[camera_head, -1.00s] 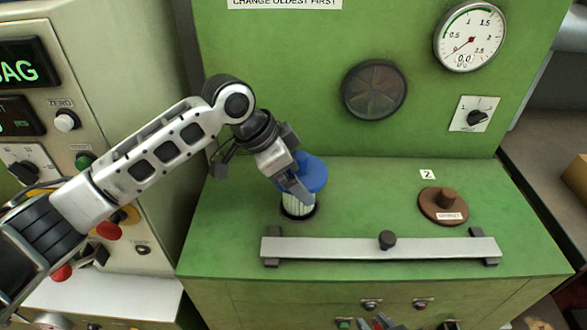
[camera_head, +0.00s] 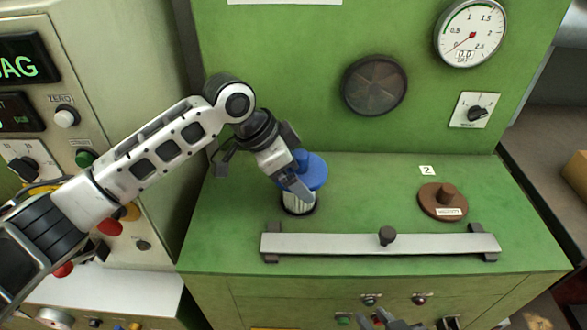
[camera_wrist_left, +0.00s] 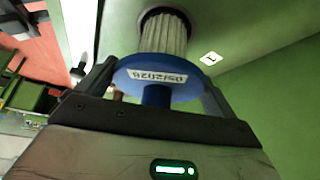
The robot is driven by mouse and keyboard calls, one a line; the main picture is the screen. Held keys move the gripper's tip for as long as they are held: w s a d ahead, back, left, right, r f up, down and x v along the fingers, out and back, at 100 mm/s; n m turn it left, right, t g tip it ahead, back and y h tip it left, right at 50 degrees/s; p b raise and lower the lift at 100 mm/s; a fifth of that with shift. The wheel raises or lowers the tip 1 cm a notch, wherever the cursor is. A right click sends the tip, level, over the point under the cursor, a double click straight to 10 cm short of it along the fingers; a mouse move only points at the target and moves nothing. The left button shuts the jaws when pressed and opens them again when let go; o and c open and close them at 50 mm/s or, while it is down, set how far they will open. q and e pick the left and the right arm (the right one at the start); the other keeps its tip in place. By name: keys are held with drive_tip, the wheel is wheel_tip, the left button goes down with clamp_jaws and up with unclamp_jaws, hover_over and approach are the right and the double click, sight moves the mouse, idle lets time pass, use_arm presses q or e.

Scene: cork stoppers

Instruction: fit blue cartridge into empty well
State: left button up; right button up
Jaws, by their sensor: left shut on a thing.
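The blue cartridge (camera_head: 315,172) has a blue disc-shaped cap with a knob and a white pleated body. My left gripper (camera_head: 297,186) is shut on it. Its pleated lower end stands at the dark round well (camera_head: 312,209) on the green top, with much of the pleats still showing above the rim. In the left wrist view the cap (camera_wrist_left: 158,77) carries a date label, and the pleats run to the dark opening (camera_wrist_left: 190,18). My right gripper (camera_head: 385,319) shows only partly at the bottom edge; its opening is unclear.
A brown knobbed cap (camera_head: 442,201) sits by the number 2 marker on the right. A metal bar (camera_head: 340,244) with a black knob crosses the front. A round grille (camera_head: 374,86) and gauge (camera_head: 470,34) are on the back panel. The top between well and brown cap is clear.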

use_arm(q)
drive_tip(key=shift+f+b, duration=0.8)
drive_tip(key=shift+f, duration=2.15)
idle(1.6)
